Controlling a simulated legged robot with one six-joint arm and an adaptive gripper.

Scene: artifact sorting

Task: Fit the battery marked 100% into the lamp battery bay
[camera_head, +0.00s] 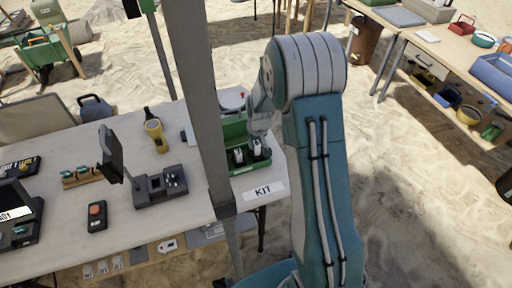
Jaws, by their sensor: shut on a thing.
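My gripper (258,138) reaches down into the right part of an open green case (245,168) at the table's right end, beside the KIT label. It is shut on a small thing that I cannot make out. Small pale items show in the case, one of them a white piece (238,156) left of my gripper. Small green-topped blocks (82,171) stand in a wooden rack on the left of the table; they may be batteries, but no 100% mark is readable. A yellow and black torch-like object (155,136) stands at the table's back; I cannot tell whether it is the lamp.
A dark grey device with a raised screen (160,188) stands mid-table. A black box with an orange button (97,216) is left of it. A grey post (203,100) crosses the view left of my gripper. The front middle of the table is clear.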

